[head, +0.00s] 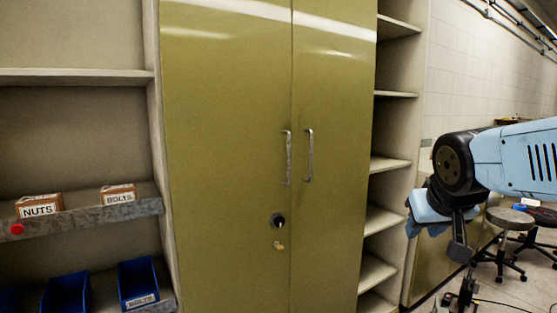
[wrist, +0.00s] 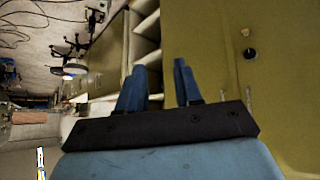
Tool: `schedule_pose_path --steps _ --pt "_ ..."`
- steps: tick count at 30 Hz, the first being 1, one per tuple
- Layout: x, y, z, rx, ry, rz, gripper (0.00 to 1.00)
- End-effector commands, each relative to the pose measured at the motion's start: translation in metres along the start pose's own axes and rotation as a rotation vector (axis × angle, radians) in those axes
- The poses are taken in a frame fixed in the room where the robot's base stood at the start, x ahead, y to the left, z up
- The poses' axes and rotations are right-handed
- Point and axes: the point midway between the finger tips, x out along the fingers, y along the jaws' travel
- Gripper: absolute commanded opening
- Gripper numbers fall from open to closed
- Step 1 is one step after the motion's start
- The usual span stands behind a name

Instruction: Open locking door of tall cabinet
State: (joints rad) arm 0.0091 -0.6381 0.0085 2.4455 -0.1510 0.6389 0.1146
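The tall olive cabinet (head: 225,120) stands in the middle of the head view, its two doors shut. Each door has an upright metal handle, left (head: 287,158) and right (head: 309,155). Below the left handle is a round dark lock knob (head: 278,220) with a small yellowish piece (head: 279,245), perhaps a key, under it. My gripper (head: 412,228) is to the right of the cabinet, away from the doors. In the wrist view my gripper (wrist: 158,82) has its two blue fingers apart with nothing between them. That view also shows the lock knob (wrist: 250,54), right of the fingers.
Open shelves (head: 390,163) flank the cabinet on the right. On the left, shelving holds boxes of nuts (head: 39,205) and bolts (head: 118,194) and blue bins (head: 138,282). Stools (head: 509,220) stand at the far right. The cabinet's front appears clear.

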Motion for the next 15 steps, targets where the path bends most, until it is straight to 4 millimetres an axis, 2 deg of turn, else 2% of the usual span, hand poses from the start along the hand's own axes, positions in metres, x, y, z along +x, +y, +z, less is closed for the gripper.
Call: schedule_pose_path --steps 1,3,8,12,15 --pt "0.01 0.002 -0.024 -0.007 0.056 0.016 0.3" --pt "0.021 0.003 -0.058 -0.02 0.149 0.029 0.3" --pt "0.043 -0.006 -0.133 -0.063 0.357 0.006 0.3" --pt "0.06 -0.028 -0.188 -0.113 0.519 -0.073 0.3" --pt "0.073 -0.05 -0.22 -0.151 0.621 -0.162 0.3"
